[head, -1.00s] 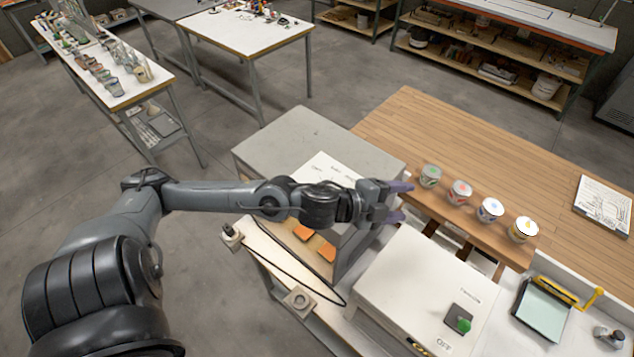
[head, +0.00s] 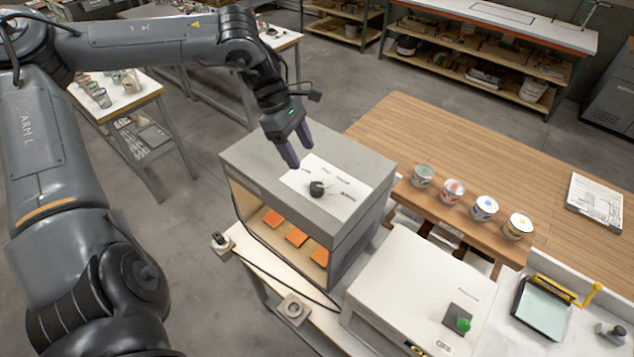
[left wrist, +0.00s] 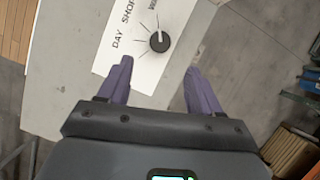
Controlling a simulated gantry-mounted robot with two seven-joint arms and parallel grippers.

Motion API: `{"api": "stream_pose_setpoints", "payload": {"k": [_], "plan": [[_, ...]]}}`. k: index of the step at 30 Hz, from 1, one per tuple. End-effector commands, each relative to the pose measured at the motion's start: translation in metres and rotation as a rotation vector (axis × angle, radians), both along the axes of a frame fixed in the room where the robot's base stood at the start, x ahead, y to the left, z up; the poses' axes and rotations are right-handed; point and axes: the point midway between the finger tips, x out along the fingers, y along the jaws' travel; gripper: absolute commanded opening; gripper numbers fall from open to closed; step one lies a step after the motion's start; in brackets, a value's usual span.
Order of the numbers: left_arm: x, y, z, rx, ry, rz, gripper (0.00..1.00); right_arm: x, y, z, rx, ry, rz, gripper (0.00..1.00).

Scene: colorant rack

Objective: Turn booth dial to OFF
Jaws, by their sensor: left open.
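The booth (head: 240,160) is a grey box with an open front and several orange squares inside. On its top is a white label plate (head: 345,178) with a black round dial (head: 317,188). In the left wrist view the dial (left wrist: 160,41) carries a pale pointer line, and the words DAY and SHOP show on the plate beside it. The label at the pointer is too small to read. My left gripper (head: 302,157) is open and empty, above the booth top just behind the dial, apart from it. Its purple fingers (left wrist: 160,85) point toward the dial. My right gripper is not in view.
Several small cans (head: 452,190) stand on a wooden shelf right of the booth. A white box (head: 410,285) with a green knob (head: 463,325) stands in front right. A cable runs along the bench front. The wooden table (head: 460,140) is mostly clear.

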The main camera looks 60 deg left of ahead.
Motion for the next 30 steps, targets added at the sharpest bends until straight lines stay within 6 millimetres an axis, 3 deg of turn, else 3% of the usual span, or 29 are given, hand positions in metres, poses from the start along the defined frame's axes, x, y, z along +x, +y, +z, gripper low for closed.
{"api": "stream_pose_setpoints", "payload": {"k": [5, 18, 30], "plan": [[0.002, -0.005, -0.014, -0.002, 0.004, -0.010, 0.64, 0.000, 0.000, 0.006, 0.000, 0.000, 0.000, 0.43], [0.018, -0.026, -0.076, -0.002, 0.003, -0.008, 0.64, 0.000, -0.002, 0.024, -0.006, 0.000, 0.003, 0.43], [0.023, -0.031, -0.096, 0.001, 0.001, -0.008, 0.64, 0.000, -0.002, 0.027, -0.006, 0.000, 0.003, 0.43]]}}
